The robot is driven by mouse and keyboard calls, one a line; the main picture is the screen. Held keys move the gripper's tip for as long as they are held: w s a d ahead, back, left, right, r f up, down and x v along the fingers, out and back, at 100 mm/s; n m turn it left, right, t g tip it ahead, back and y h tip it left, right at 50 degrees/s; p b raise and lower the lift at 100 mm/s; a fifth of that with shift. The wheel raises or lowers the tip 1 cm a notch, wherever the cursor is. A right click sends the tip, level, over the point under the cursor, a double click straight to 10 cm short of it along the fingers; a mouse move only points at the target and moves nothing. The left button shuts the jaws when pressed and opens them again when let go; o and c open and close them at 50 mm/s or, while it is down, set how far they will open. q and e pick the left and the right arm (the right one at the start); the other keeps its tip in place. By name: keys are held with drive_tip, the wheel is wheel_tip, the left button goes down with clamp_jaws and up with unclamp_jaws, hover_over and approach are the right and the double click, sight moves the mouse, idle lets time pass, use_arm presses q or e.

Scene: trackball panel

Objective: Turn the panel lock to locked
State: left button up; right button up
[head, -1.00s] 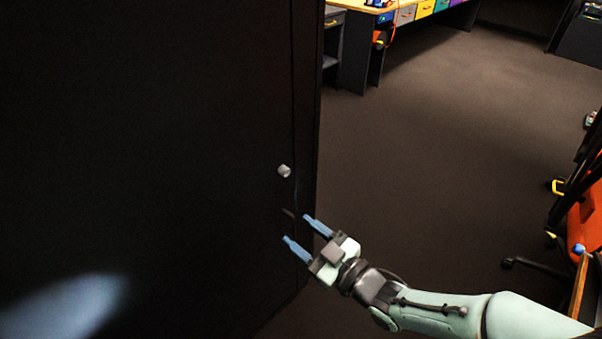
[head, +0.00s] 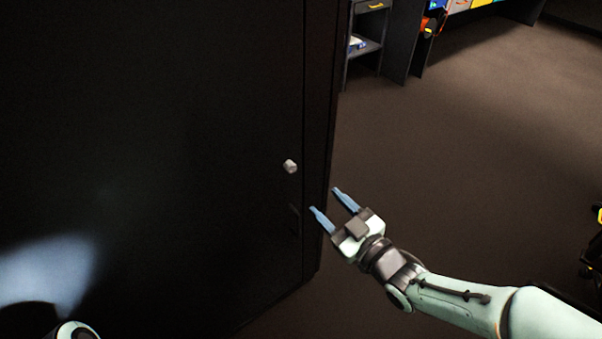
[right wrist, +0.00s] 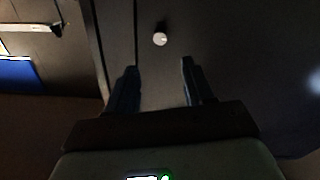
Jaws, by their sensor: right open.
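The dark panel (head: 170,130) fills the left half of the head view. A small pale round lock knob (head: 290,166) sits near its right edge; which way it is turned is too small to tell. The knob also shows in the right wrist view (right wrist: 160,39), beyond the fingertips and roughly between them. My right gripper (head: 328,199) is open and empty, below and to the right of the knob, apart from it. Its two blue fingers show in the right wrist view (right wrist: 158,72). My left gripper is not in view.
A dark slot or mark (head: 295,210) lies on the panel below the knob. Brown floor (head: 480,150) is open to the right. A desk with shelves (head: 368,45) stands at the back. A bright reflection lies on the panel's lower left.

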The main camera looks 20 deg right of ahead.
sight(293, 170)
drive_tip(key=x, duration=1.1)
drive_tip(key=shift+w+f, duration=0.1)
drive_tip(key=shift+w, duration=0.05)
drive_tip(key=shift+b, duration=0.3)
clamp_jaws()
